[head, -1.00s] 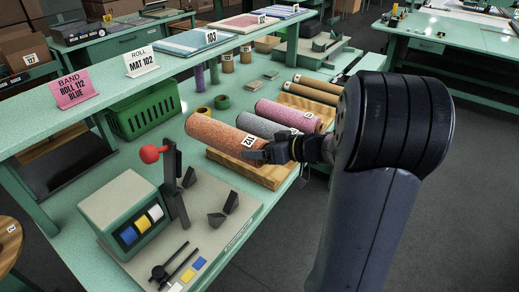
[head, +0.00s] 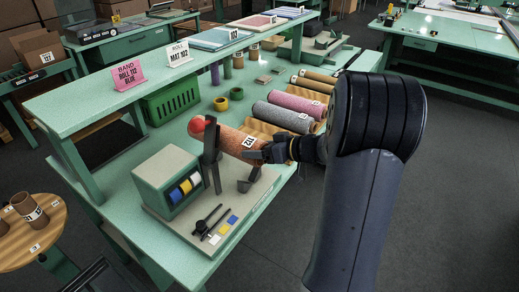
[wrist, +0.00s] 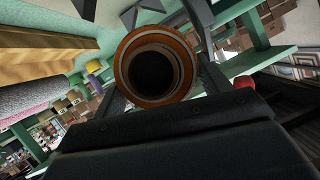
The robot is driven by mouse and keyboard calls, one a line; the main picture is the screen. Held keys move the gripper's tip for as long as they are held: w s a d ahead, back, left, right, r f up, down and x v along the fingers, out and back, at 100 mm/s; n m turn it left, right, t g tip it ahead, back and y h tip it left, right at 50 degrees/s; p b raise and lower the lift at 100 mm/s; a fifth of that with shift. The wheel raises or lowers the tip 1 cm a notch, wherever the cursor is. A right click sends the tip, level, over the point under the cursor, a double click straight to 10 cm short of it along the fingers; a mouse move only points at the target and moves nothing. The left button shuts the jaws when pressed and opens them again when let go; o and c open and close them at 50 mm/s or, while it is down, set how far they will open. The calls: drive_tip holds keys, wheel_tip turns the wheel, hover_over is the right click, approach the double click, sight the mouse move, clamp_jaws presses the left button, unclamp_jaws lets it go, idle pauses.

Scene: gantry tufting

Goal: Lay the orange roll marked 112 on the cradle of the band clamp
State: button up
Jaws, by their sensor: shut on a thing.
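My gripper (head: 268,152) is shut on the orange roll (head: 238,146), whose label reads 112. The roll is held across the back of the band clamp (head: 172,210), and its far end is partly behind the clamp's upright lever with the red knob (head: 197,124). The dark cradle blocks (head: 249,180) show just below and in front of the roll. A gap seems to lie between roll and cradle, but I cannot tell its height. In the wrist view the roll's hollow end (wrist: 187,68) faces the camera, with dark cradle pieces (wrist: 130,15) above it in the picture.
Pink (head: 295,103) and grey (head: 282,118) rolls lie on a wooden rack behind my gripper. A green basket (head: 170,100) stands under the shelf. A pink sign (head: 128,74) reads band roll 112 blue. The clamp carries blue, yellow and white bands (head: 186,187).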

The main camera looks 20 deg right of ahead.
drive_tip(key=shift+f+b, duration=2.2)
drive_tip(key=shift+b, duration=0.3)
drive_tip(key=shift+f+b, duration=0.3)
drive_tip(key=shift+f, duration=0.8)
drive_tip(key=o, duration=1.2)
drive_tip(key=v, duration=1.1)
drive_tip(key=shift+f, duration=0.1)
